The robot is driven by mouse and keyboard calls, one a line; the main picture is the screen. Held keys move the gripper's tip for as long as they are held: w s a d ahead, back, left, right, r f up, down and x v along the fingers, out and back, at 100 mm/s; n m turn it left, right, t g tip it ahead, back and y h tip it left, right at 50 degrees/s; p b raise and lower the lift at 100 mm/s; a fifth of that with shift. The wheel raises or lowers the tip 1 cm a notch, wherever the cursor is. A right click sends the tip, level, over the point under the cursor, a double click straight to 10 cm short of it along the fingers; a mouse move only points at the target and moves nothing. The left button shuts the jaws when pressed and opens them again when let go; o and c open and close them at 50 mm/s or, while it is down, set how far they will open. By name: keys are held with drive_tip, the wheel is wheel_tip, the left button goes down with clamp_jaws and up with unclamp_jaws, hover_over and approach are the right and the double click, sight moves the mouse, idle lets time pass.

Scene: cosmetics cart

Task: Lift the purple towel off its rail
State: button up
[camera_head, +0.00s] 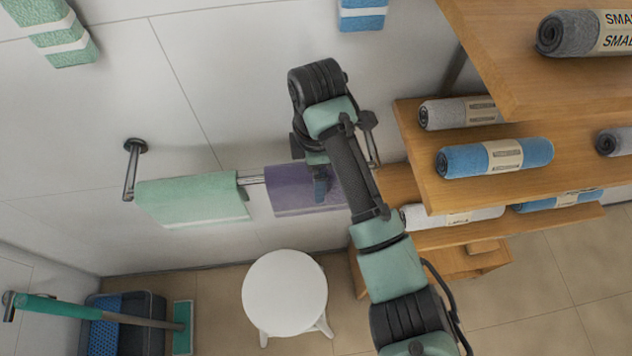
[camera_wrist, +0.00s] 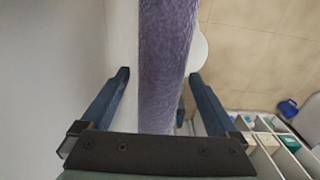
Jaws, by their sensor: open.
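The purple towel (camera_head: 288,190) hangs folded over the metal rail (camera_head: 252,179) on the white wall, to the right of a green towel. My arm covers part of its right side in the head view. My gripper (camera_head: 322,190) is at the towel, seen from above. In the wrist view the purple towel (camera_wrist: 166,65) runs as a long strip between the two open fingers of my gripper (camera_wrist: 160,76). There is a visible gap on each side of the strip. I cannot tell how far below the towel's top edge the fingertips reach.
The green towel (camera_head: 195,199) hangs on the same rail. A white stool (camera_head: 285,292) stands on the floor below. Wooden shelves (camera_head: 490,185) with rolled towels are close on the right of my arm. A bucket and mop (camera_head: 182,325) stand at lower left.

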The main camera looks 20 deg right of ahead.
drive_tip(key=shift+c, duration=0.3)
clamp_jaws()
drive_tip(key=shift+r, duration=0.15)
idle(0.3)
drive_tip(key=shift+r, duration=0.6)
wheel_tip(320, 180, up, 17)
drive_tip(key=p, duration=0.7)
drive_tip(key=shift+f+p, duration=0.2)
drive_tip(key=shift+p, duration=0.15)
